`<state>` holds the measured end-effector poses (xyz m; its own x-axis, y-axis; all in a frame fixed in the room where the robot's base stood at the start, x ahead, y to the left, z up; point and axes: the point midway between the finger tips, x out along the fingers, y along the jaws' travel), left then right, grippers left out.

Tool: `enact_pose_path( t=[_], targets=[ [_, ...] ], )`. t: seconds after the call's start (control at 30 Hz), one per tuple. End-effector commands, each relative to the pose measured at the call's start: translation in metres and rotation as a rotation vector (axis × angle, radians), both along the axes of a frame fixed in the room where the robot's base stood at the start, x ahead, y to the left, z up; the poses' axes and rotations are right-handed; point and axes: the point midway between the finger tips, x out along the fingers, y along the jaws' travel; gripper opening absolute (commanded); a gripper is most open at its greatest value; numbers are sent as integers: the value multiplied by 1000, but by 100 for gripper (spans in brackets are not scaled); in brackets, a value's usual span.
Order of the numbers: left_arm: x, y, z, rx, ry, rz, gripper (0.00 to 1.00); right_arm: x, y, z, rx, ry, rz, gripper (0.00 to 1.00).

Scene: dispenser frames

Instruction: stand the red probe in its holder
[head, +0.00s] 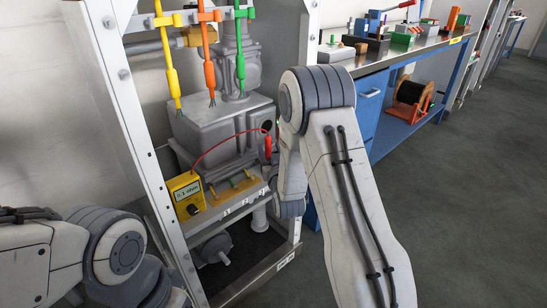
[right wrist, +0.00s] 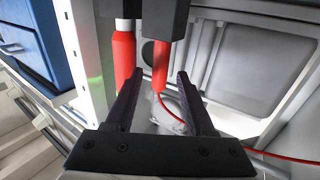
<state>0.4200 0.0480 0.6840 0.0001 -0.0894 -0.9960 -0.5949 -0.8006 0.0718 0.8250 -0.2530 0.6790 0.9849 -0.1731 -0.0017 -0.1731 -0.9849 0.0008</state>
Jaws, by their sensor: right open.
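The red probe (head: 268,145) hangs upright beside the grey machine, with a red lead running to the yellow meter (head: 187,194). In the right wrist view a red handle with a red lead (right wrist: 160,66) hangs below a dark block (right wrist: 168,18). My right gripper (right wrist: 160,73) is open, with its two dark fingers on either side of this handle; contact cannot be told. A second red handle with a white band (right wrist: 123,58) is just left of it. I cannot tell which part is the holder. My left gripper is out of view; only its arm shows.
Yellow (head: 169,70), orange (head: 208,62) and green (head: 240,55) tools hang from the frame's top. The white frame posts (head: 125,105) stand close to my arms. A blue workbench (head: 372,105) holds several small items. The floor at right is clear.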

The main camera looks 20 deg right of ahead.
Motion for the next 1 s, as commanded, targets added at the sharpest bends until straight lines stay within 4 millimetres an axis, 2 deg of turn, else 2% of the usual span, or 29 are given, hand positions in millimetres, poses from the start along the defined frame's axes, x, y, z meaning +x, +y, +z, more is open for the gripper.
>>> enact_pose_path(
  t=[0.1,0.3,0.53,0.63,0.77,0.83,0.93,1.0],
  targets=[
    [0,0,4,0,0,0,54,-26,5,0,1,3,1,54],
    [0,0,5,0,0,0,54,-54,10,0,1,1,0,54],
    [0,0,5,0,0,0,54,-62,11,1,1,0,0,54],
    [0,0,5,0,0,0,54,-60,19,0,7,25,18,54],
    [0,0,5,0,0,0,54,-58,54,-3,31,145,88,54],
    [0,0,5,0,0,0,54,-62,83,-6,43,248,147,54],
    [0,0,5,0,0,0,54,-80,126,-12,50,420,239,54],
    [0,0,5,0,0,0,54,-101,154,-15,46,540,303,54]
  ],
)
